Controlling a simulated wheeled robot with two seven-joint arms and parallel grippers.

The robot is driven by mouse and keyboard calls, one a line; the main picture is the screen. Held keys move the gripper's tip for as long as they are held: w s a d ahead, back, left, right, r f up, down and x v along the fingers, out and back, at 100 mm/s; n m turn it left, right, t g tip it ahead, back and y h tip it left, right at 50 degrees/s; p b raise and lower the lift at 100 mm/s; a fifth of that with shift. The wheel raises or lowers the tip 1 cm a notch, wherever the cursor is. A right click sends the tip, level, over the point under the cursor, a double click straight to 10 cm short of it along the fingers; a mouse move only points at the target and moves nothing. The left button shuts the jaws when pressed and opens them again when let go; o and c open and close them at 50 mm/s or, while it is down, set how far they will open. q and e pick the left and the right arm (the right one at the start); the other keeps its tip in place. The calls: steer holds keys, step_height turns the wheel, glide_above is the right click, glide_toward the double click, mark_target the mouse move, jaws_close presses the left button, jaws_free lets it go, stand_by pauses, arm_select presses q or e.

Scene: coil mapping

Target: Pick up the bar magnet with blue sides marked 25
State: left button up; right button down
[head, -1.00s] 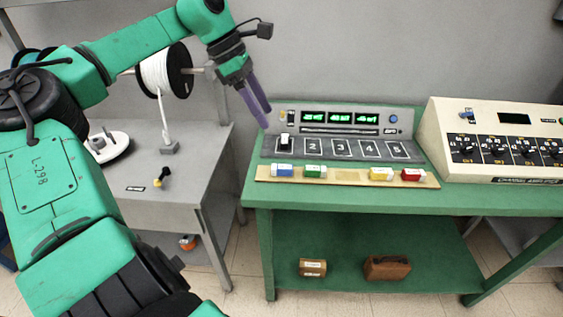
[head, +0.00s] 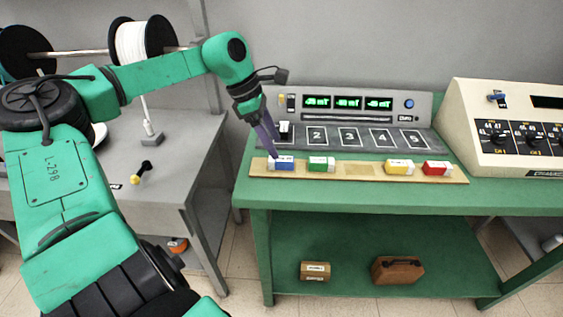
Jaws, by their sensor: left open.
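The blue-sided bar magnet (head: 281,165) lies at the left end of a wooden strip (head: 362,170) on the green bench; its marking is too small to read. My left gripper (head: 272,147) is open and points down, its purple fingers at or just above the blue magnet's back edge. I cannot tell whether they touch it. Green (head: 321,164), yellow (head: 399,167) and red (head: 437,168) magnets lie to the right on the same strip. My right gripper is out of view.
Behind the strip stands a grey console (head: 352,118) with numbered pads and green displays; a dark block (head: 285,132) sits at its left end. A cream control box (head: 508,130) stands to the right. A grey table with spools (head: 145,42) is at left.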

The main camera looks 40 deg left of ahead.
mark_target(281, 158)
arm_select(q)
steer(key=x, duration=0.4)
steer(key=shift+f+p, duration=0.35)
steer(key=shift+f, duration=0.1)
jaws_close()
steer(key=shift+r, duration=0.15)
